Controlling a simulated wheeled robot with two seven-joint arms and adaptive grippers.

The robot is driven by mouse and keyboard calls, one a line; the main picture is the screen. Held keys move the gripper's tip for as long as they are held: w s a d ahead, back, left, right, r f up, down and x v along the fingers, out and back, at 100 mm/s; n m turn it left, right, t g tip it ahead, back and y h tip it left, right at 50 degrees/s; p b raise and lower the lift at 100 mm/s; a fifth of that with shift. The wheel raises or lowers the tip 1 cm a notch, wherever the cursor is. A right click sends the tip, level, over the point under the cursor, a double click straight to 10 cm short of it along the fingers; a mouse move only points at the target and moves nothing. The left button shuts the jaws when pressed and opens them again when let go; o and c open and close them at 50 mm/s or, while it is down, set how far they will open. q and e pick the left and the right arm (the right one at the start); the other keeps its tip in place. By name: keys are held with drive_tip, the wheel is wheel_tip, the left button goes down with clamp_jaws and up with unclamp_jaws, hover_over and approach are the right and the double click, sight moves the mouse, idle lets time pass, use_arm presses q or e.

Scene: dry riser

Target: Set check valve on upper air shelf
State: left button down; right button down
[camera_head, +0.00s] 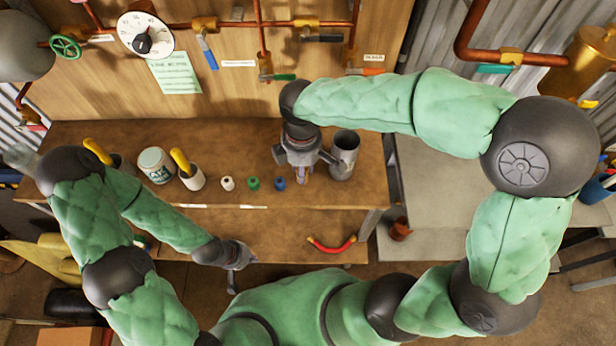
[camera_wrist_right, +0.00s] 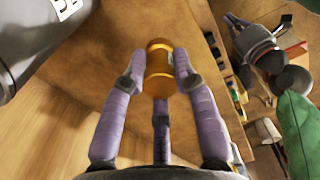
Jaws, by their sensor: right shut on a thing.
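The brass-coloured cylinder that looks like the check valve (camera_wrist_right: 158,70) is between the purple fingers of my right gripper (camera_wrist_right: 160,75) in the right wrist view. In the head view my right gripper (camera_head: 303,172) points down over the right part of the upper wooden shelf (camera_head: 230,135), just left of a grey metal cup; the valve is mostly hidden there. Small pale labels (camera_head: 253,207) line the shelf's front edge. My left gripper (camera_head: 238,270) hangs in front of the lower wooden level, empty, its fingers looking spread.
On the upper shelf stand a labelled jar (camera_head: 155,165), a cup with a yellow handle (camera_head: 192,177), small white, green (camera_head: 253,183) and blue bottles, and the grey metal cup (camera_head: 344,155). A red curved piece (camera_head: 331,246) lies on the lower level (camera_head: 275,228). Copper pipes and valves line the back wall.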

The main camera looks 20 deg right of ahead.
drive_tip(key=shift+w+d+f, duration=0.2)
drive_tip(key=shift+d+f, duration=0.35)
drive_tip(key=shift+f, duration=0.15)
drive_tip(key=shift+w+d+f+b, duration=0.15)
drive_tip(key=shift+f+b, duration=0.3)
drive_tip(key=shift+f, duration=0.45)
drive_tip(key=shift+s+d+f+b, duration=0.1)
drive_tip(key=shift+f+b, duration=0.3)
drive_tip(key=shift+f, duration=0.45)
drive_tip(key=shift+f, duration=0.15)
drive_tip(key=c, duration=1)
unclamp_jaws()
wheel_tip(320, 180, up, 12)
drive_tip(key=p, duration=0.4)
